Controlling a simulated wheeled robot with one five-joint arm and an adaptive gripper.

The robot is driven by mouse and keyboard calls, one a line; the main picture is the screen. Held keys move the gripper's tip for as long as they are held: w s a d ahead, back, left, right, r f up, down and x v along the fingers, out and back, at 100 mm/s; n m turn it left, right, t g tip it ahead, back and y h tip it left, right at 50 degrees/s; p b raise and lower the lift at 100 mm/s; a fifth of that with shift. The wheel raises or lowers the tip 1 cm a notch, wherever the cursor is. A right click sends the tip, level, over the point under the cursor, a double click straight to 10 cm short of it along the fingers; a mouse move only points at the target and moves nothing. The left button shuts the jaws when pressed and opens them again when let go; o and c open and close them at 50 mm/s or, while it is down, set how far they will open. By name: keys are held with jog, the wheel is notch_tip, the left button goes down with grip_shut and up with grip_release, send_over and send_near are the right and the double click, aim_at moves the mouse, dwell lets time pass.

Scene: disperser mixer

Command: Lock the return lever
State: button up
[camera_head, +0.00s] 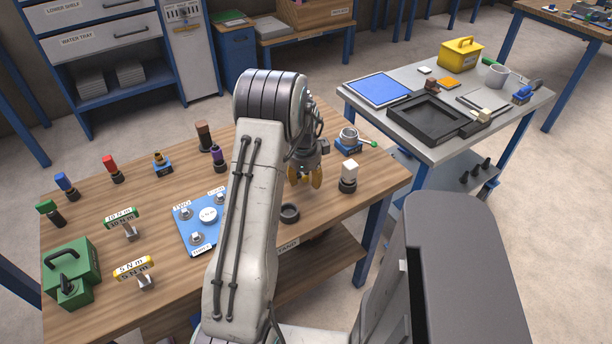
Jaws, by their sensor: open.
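My gripper (304,176) is open and empty, its yellow fingertips pointing down over the right part of the wooden bench (160,265). A small metal fixture (348,138) on a blue base stands near the bench's back right edge. A short lever with a green knob (374,144) sticks out from its right side. It looks like the return lever, but I cannot read its label or tell whether it is locked. My gripper is to the left of it and nearer, apart from it. My arm hides part of the bench's middle.
A white-topped dark post (348,175) stands right of my gripper, and a dark ring (289,213) lies below it. A blue plate with bolts (187,240), torque tools and a green case (70,272) are on the left. A grey table (425,151) with trays stands beyond.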

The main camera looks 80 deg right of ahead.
dwell(0.3)
grip_shut()
dwell(0.3)
